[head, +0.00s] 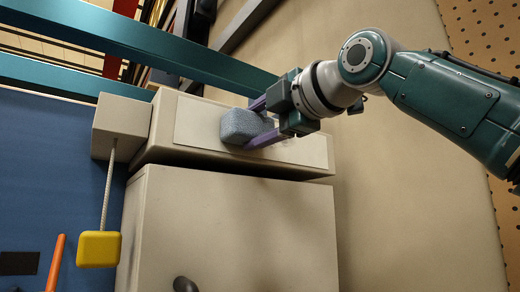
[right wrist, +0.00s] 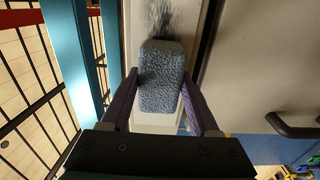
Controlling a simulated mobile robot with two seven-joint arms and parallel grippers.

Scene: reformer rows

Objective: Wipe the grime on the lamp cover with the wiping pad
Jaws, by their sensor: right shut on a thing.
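The wiping pad (head: 236,126) is a blue-grey, rough, rounded block. My right gripper (head: 256,125) is shut on it, with purple fingers on both sides. The lamp cover (head: 195,122) is a long pale panel on the front of the box above the cabinet. The pad is at the middle of the cover and looks to be against it; a thin gap cannot be ruled out. In the right wrist view the grime (right wrist: 160,20) is a dark, streaky smudge just beyond the pad's far end (right wrist: 162,75). The head view shows no grime; the pad may hide it. My left gripper is out of view.
A beige cabinet (head: 230,230) with a dark handle (head: 185,284) stands below the lamp box. A yellow block (head: 98,249) hangs on a rod at the left. Teal beams (head: 170,50) cross just above the box.

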